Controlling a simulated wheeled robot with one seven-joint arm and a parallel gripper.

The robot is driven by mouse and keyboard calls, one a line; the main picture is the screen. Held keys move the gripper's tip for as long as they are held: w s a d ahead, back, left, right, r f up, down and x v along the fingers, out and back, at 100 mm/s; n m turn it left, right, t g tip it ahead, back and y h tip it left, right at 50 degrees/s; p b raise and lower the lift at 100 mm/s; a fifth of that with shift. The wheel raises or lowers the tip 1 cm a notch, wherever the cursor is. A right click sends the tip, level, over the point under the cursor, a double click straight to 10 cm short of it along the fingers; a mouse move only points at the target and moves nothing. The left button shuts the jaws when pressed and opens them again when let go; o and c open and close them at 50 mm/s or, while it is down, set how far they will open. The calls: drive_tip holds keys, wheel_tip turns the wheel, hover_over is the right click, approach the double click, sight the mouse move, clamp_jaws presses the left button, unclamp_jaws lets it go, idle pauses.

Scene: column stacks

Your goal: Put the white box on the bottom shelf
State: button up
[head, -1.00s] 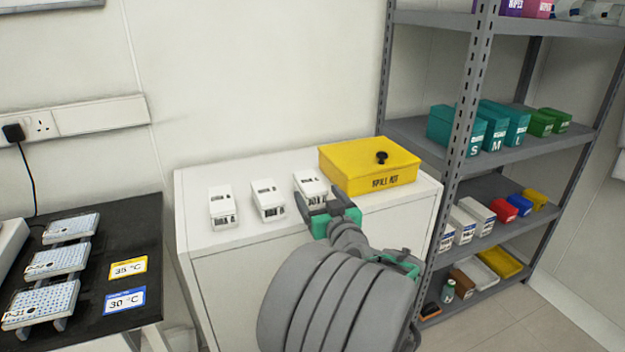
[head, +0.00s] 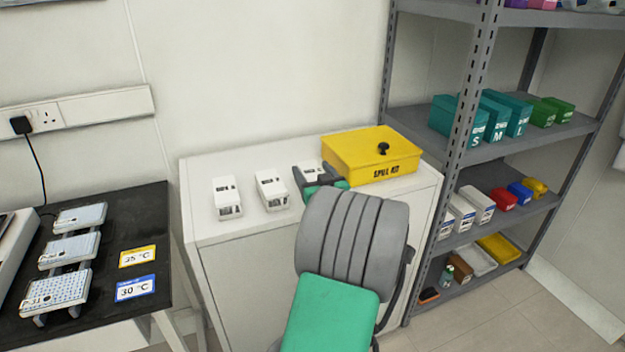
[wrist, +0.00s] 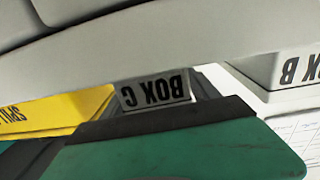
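Three white boxes stand in a row on a white cabinet: a left one (head: 227,198), a middle one (head: 271,190) and a right one (head: 312,171). My gripper (head: 316,181) is at the right box, its fingers near the box's sides. In the wrist view this box shows a "BOX C" label (wrist: 155,92) beyond my green and black finger. Contact with the box is hidden, so I cannot tell if my gripper is shut on it. The bottom shelf (head: 470,286) of the grey rack is at the right.
A yellow spill kit (head: 372,155) stands close to the right box. The bottom shelf holds a green bottle (head: 448,275), a white tray (head: 478,261), a yellow tray (head: 501,248) and small items. White cartons (head: 478,204) stand one shelf above. The rack's front post (head: 466,120) is beside the cabinet.

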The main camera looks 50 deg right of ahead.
clamp_jaws()
idle(0.6)
drive_tip(key=shift+r, duration=0.15)
